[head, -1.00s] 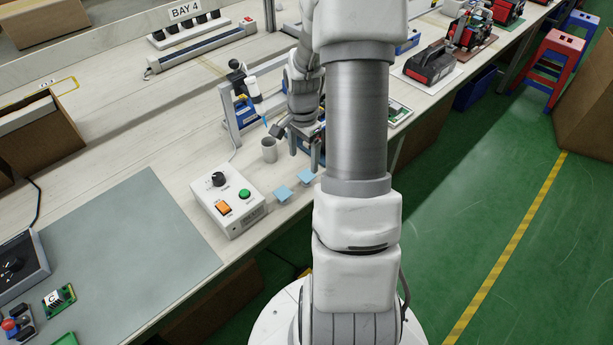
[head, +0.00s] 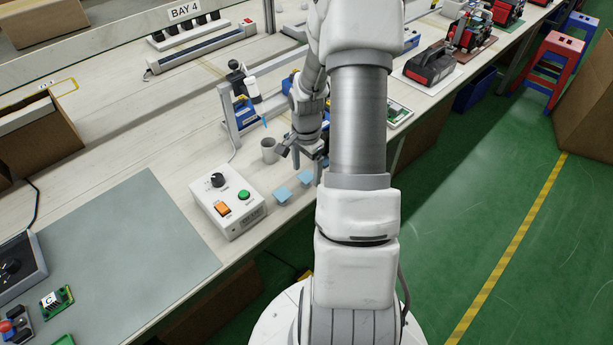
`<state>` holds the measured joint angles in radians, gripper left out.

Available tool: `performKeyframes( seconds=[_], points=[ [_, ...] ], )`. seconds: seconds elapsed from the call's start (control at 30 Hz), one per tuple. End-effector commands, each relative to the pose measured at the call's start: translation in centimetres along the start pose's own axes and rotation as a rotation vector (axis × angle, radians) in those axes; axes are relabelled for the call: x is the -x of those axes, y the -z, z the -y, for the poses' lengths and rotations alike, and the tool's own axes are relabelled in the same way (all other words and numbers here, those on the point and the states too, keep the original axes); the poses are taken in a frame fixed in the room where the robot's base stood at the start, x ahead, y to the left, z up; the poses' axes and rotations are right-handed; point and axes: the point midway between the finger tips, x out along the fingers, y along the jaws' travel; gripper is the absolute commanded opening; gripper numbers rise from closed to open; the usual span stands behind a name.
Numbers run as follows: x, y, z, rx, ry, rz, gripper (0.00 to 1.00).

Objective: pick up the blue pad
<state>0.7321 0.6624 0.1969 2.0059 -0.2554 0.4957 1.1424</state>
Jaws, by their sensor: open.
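Two small light-blue pads lie on the pale bench near its front edge. One blue pad (head: 282,194) is on the left, and the other blue pad (head: 306,178) is just right of it and slightly farther back. My gripper (head: 307,168) is open with its fingers pointing down, close to the right-hand pad. I cannot tell how high the fingertips are above the bench. My arm partly covers the right finger. Nothing shows between the fingers.
A grey cup (head: 269,150) stands just left of my gripper. A white control box (head: 228,200) with an orange switch and green button is left of the pads. A grey mat (head: 130,255) lies farther left. A frame holding a blue tool (head: 244,112) stands behind the cup.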

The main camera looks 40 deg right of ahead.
Motion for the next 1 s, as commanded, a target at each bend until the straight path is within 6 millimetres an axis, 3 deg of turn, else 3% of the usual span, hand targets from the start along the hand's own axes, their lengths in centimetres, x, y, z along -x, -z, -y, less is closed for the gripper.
performKeyframes(
  seconds=[0.57,1.0],
  points=[
    [-0.41,-0.02,0.01,0.001,0.000,0.000,0.85],
    [-0.41,-0.01,0.01,0.000,0.000,0.000,0.06]
  ],
)
